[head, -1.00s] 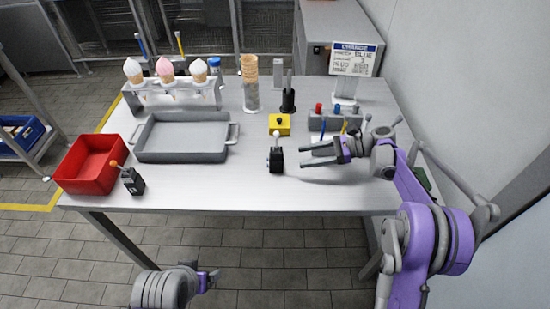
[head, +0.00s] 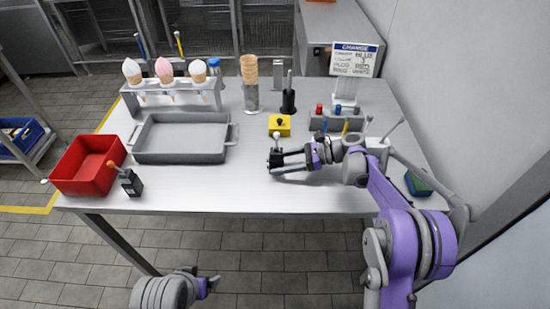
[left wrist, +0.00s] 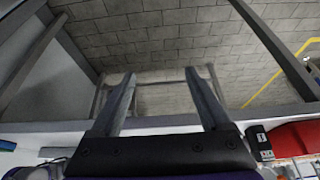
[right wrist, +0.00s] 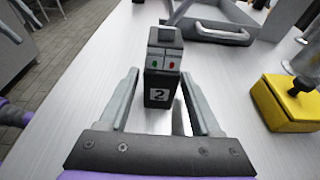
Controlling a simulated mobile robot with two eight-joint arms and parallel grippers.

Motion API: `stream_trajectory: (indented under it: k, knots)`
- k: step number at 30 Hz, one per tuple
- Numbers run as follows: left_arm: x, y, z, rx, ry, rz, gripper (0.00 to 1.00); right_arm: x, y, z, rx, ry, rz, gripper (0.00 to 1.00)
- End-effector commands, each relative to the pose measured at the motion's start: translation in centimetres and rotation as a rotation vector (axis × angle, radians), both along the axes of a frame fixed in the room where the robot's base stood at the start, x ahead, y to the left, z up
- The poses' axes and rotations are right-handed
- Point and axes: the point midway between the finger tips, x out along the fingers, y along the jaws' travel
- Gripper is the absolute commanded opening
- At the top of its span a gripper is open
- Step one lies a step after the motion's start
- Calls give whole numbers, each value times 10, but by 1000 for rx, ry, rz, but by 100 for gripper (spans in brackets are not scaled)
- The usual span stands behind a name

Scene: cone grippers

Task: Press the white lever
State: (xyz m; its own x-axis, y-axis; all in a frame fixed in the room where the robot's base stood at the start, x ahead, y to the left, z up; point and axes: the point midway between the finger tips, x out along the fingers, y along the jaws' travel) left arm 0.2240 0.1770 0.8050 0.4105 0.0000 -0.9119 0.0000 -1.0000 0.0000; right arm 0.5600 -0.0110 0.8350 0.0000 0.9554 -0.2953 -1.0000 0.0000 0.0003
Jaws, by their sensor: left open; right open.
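The white lever (head: 276,139) is a short stick with a pale knob on a small black box (head: 274,158) near the middle of the table's front. In the right wrist view the box (right wrist: 160,90) carries a "2" and green and red marks. My right gripper (head: 281,163) is open and low over the table, its fingertips on either side of the box; I cannot tell whether they touch it. In the right wrist view the lever rises behind the box top. My left gripper (head: 213,283) is open and empty, low in front of the table; its fingers (left wrist: 160,80) show over the floor.
A second black box (head: 132,184) with an orange-knobbed lever stands by the red bin (head: 88,165). A grey tray (head: 181,154), yellow button box (head: 279,125), cone rack (head: 172,98) and switch block (head: 336,121) are further back.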

Motion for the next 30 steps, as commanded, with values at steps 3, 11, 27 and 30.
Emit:
stream_trajectory:
  k: [3,11,27,30]
  knots:
    - [0,0,0,0,0,0,80,0,0,0,0,0,0,58]
    - [0,0,0,0,0,0,78,0,0,0,0,0,0,14]
    - [92,-42,47,-380,166,180,0,0,0,0,0,0,0,14]
    - [124,-53,59,-499,213,220,0,0,0,0,0,0,0,14]
